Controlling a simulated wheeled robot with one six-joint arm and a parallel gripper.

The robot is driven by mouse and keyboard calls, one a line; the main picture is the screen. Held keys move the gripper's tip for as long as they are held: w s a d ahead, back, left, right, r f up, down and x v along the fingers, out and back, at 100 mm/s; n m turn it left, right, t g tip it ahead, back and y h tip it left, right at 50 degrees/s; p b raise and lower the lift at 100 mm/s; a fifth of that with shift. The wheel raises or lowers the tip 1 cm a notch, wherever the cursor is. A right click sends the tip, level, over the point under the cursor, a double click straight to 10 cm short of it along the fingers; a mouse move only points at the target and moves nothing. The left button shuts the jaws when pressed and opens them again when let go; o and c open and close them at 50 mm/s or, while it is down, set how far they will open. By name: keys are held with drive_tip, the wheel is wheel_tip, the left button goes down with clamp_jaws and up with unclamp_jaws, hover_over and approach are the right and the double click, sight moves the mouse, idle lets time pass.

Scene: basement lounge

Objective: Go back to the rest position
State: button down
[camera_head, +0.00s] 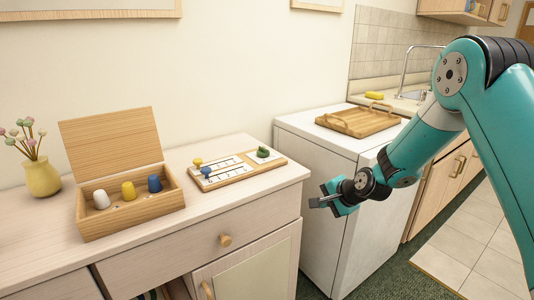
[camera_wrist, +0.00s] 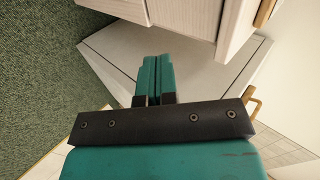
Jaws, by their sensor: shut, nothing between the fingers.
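My gripper (camera_head: 327,200) is on the teal arm at the right of the head view. It hangs in front of the white cabinet-like appliance and to the right of the wooden dresser, apart from both. In the wrist view its two teal fingers (camera_wrist: 158,76) lie side by side, shut, with nothing between them.
The dresser (camera_head: 262,207) carries an open wooden box (camera_head: 130,220) with white, yellow and blue pieces, a board (camera_head: 235,170) with small pegs, and a yellow vase (camera_head: 42,177). A wooden tray (camera_head: 358,121) lies on the white appliance (camera_head: 325,213). Green carpet (camera_wrist: 45,75) is clear.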

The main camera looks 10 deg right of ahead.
drive_tip(key=s+a+r+n+g+p, duration=0.1)
drive_tip(key=s+a+r+n+p, duration=0.15)
drive_tip(key=s+r, duration=0.3)
drive_tip(key=s+a+r+n+g+y+p, duration=0.1)
drive_tip(key=s+a+r+n, duration=0.25)
drive_tip(key=r, duration=0.35)
drive_tip(key=s+a+r+n+g+p, duration=0.2)
drive_tip(key=s+a+r+n, duration=0.1)
drive_tip(key=s+r, duration=0.25)
drive_tip(key=s+r+n+g+p, duration=0.1)
drive_tip(key=s+r+n, duration=0.2)
drive_tip(key=s, duration=0.4)
drive_tip(key=s+r+n+g+p, duration=0.1)
drive_tip(key=s+r+n+p, duration=0.1)
drive_tip(key=s, duration=0.6)
drive_tip(key=s+r+n+g+h+p, duration=0.1)
drive_tip(key=s+r+n+g, duration=0.1)
drive_tip(key=s+r+n, duration=0.3)
drive_tip(key=s+r, duration=0.1)
drive_tip(key=s, duration=0.2)
drive_tip(key=shift+a+p, duration=0.25)
drive_tip(key=shift+p, duration=0.15)
drive_tip(key=c, duration=1.8)
unclamp_jaws()
drive_tip(key=shift+c, duration=0.2)
